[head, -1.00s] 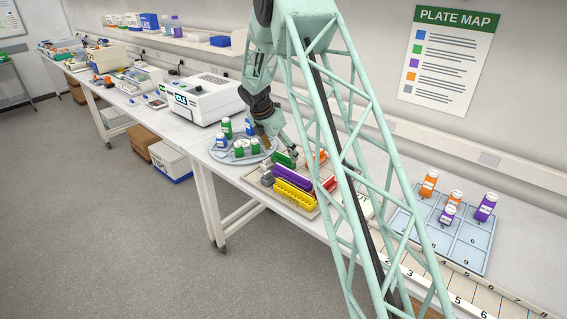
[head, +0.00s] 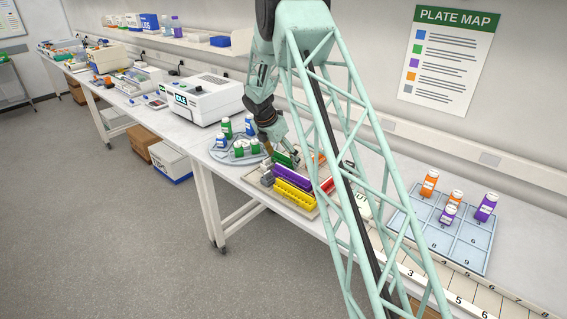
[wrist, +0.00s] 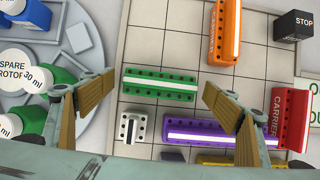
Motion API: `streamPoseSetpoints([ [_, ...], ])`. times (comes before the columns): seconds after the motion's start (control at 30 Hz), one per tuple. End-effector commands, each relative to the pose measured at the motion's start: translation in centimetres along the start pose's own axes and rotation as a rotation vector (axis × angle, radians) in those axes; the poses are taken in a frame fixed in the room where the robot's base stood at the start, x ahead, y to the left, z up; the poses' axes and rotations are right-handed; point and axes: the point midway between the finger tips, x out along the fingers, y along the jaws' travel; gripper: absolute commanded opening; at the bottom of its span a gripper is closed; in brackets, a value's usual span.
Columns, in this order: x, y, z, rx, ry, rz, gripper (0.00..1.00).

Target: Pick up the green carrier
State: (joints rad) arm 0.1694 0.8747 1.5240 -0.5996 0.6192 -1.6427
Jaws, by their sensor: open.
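The green carrier (wrist: 160,84) is a short block with a white stripe and rows of dark holes. It lies flat on a gridded tray (wrist: 160,40) in the wrist view. In the head view the green carrier (head: 284,160) is at the back left of the tray, partly covered by my arm. My gripper (wrist: 158,84) is open and empty. Its two fingers appear on either side of the carrier's ends in the wrist view, apart from it. The height of the fingers above the carrier is hard to tell.
A purple carrier (wrist: 205,134), a grey block (wrist: 130,128), an orange carrier (wrist: 225,32) and a red carrier (wrist: 292,118) share the tray. A yellow carrier (head: 294,194) lies at the front. A round rotor plate with bottles (head: 240,149) stands close on the left.

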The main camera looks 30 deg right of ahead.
Motion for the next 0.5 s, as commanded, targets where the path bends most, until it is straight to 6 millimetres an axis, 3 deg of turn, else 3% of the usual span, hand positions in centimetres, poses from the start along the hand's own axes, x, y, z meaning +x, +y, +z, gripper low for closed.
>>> streamPoseSetpoints([
  [0.17,1.07,0.0,0.0,0.001,0.0,0.0,0.81],
  [0.5,1.17,0.0,0.02,0.001,0.0,0.0,0.81],
])
